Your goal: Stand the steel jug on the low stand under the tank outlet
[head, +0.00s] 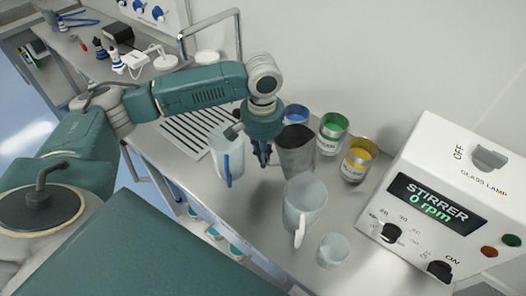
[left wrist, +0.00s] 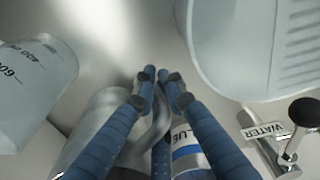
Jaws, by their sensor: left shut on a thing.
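The steel jug (head: 296,156), grey and open-topped, appears upright over the counter beside the coloured cans. My left gripper (head: 263,155) is at its left side. In the left wrist view my left gripper (left wrist: 156,78) has its blue fingers closed on the jug's curved handle, with part of the steel jug (left wrist: 100,112) to the left. I cannot tell whether the jug's base touches the counter. A translucent container (head: 228,160) with a blue strip stands left of the gripper. A small tap (left wrist: 288,148) with a WATER label shows in the left wrist view. I cannot clearly identify the low stand. My right gripper is out of view.
A clear measuring jug (head: 305,202) and a small beaker (head: 332,250) stand in front of the steel jug. Blue (head: 296,115), green (head: 333,127) and yellow (head: 359,158) cans stand behind it. A white stirrer unit (head: 450,205) fills the right. A slatted grate (head: 190,133) lies left.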

